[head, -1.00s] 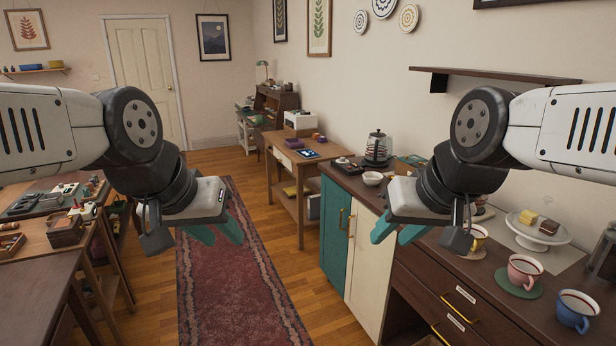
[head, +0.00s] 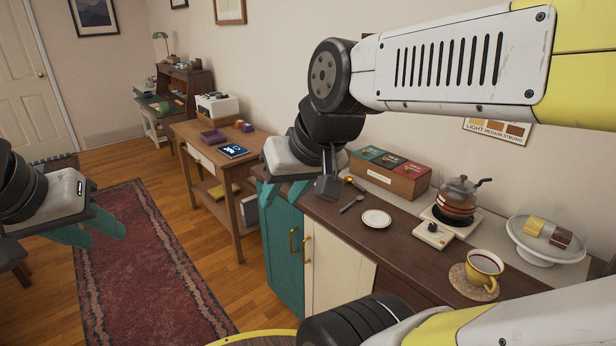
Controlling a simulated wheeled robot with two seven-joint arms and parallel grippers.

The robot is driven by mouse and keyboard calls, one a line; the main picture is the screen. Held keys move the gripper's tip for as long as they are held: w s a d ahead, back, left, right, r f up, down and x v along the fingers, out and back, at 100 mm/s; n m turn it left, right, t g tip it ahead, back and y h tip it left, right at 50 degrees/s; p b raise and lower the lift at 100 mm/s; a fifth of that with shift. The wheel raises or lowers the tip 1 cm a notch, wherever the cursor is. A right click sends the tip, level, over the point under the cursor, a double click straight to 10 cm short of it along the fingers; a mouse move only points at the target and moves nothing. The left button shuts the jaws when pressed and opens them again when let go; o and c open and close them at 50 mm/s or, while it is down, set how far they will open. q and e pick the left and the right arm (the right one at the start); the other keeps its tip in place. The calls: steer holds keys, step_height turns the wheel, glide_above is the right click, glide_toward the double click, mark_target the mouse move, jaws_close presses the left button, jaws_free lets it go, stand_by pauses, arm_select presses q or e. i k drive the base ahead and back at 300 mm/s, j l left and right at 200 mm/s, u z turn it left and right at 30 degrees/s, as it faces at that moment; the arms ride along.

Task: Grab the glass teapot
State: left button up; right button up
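The glass teapot (head: 459,197) is a rounded clear pot with amber-brown liquid, a lid and a dark handle pointing right. It stands upright on a small white warmer (head: 463,222) on the brown counter (head: 345,229). My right gripper (head: 284,195) is open and empty, above the counter's far left end, well left of the teapot and apart from it. My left gripper (head: 90,232) is open and empty over the rug at the far left. My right arm passes above the teapot without hiding it.
A white control box (head: 433,235), a yellow cup (head: 484,266) and a cake stand (head: 545,246) surround the teapot. A small plate (head: 376,219), a spoon (head: 352,203) and a wooden box of packets (head: 389,174) lie to its left.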

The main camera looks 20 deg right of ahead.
mark_target(453, 205)
steer(key=i+l+z, duration=0.1)
steer(key=i+z, duration=0.8)
steer(key=i+j+z, duration=0.2)
steer(key=z, duration=0.25)
steer(key=i+z, duration=0.1)
steer(key=z, duration=1.35)
steer(key=l+u, duration=0.35)
steer(key=l, duration=0.25)
steer(key=l+u, duration=0.35)
steer(key=l, duration=0.3)
steer(key=k+l+u, duration=0.2)
steer(key=l+u, duration=0.15)
steer(key=l, duration=0.2)
steer(key=i+l, duration=0.15)
steer(key=l, duration=0.1)
